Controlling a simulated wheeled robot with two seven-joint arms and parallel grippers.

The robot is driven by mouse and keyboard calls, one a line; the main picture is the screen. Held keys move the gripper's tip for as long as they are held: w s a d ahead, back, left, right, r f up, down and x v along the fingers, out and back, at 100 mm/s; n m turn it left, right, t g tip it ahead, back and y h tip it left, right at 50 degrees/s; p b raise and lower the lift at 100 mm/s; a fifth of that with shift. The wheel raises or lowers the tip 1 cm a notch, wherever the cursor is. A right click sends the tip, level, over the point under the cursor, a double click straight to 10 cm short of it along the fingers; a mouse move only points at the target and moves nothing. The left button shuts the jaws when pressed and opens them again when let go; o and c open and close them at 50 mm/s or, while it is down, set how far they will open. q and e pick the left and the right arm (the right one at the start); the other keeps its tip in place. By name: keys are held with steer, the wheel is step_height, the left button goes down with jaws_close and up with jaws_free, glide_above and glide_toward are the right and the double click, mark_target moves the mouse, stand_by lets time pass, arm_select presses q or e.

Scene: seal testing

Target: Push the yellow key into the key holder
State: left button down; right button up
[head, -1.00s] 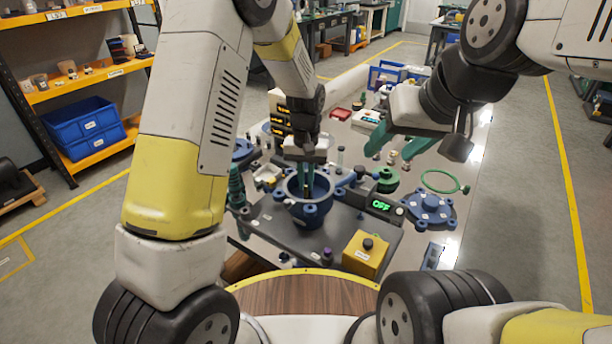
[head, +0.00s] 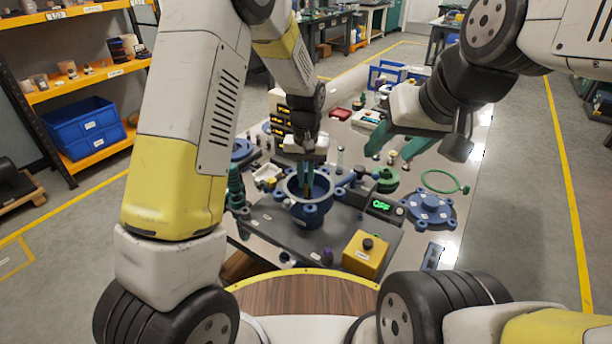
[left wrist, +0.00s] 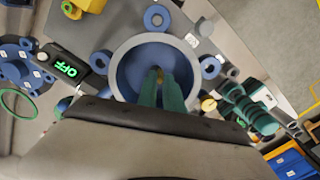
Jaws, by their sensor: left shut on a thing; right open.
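My left gripper (head: 307,188) points down into the open blue round housing (head: 311,211), with its green fingers inside the rim. It is shut on a small yellow thing, probably the yellow key (head: 308,192), which is mostly hidden between the fingertips. In the left wrist view the green fingers (left wrist: 161,84) reach into the housing (left wrist: 124,75), and a bit of yellow (left wrist: 158,74) shows at their tips. I cannot make out the key holder; the fingers and housing wall may hide it. My right gripper (head: 394,147) is open and empty above the right side of the table.
A yellow box with a dark button (head: 366,255) stands in front right of the housing. A display reading OFF (head: 382,206), a blue flanged cover (head: 430,210) and a green ring (head: 441,181) lie to the right. Several small parts crowd the table behind.

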mark_target(306, 184)
arm_select(q)
steer(key=shift+r, duration=3.25)
